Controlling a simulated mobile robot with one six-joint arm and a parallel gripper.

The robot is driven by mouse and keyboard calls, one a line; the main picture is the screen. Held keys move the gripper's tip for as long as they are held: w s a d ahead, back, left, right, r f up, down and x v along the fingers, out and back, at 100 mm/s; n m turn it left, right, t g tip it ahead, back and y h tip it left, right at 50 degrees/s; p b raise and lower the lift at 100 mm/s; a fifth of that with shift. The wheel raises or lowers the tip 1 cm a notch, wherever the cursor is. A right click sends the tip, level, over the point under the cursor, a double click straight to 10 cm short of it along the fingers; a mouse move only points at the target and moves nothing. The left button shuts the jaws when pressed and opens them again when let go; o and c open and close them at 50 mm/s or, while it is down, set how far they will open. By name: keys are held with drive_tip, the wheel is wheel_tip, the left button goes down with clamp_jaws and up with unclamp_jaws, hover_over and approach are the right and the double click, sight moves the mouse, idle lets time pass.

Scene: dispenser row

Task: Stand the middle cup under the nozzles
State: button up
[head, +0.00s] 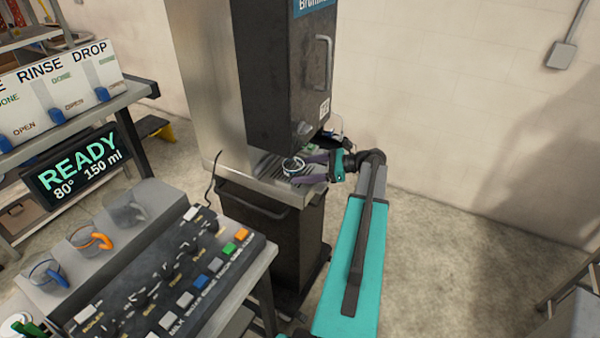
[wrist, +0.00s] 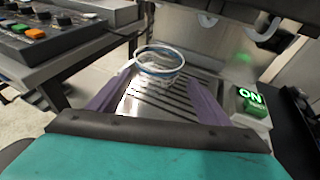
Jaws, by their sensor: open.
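A clear cup with a pale blue and white rim (head: 293,166) stands on the slotted drip tray of the tall dark dispenser, below its front. The same clear cup shows in the wrist view (wrist: 158,65), between and just beyond the fingertips. My gripper (head: 310,168) is open, with its purple fingers on either side of the cup, apart from it as far as I can tell. In the wrist view the slotted drip tray (wrist: 165,112) lies beneath, and pale curved nozzles (wrist: 262,28) hang at the upper right. I cannot tell whether the cup is directly below them.
A button panel (head: 180,285) is in front. A lit ON switch (wrist: 251,98) sits right of the tray. A READY display (head: 78,165) glows.

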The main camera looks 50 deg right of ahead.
drive_tip(key=b+v, duration=0.3)
drive_tip(key=v, duration=0.9)
drive_tip(key=shift+s, duration=0.2)
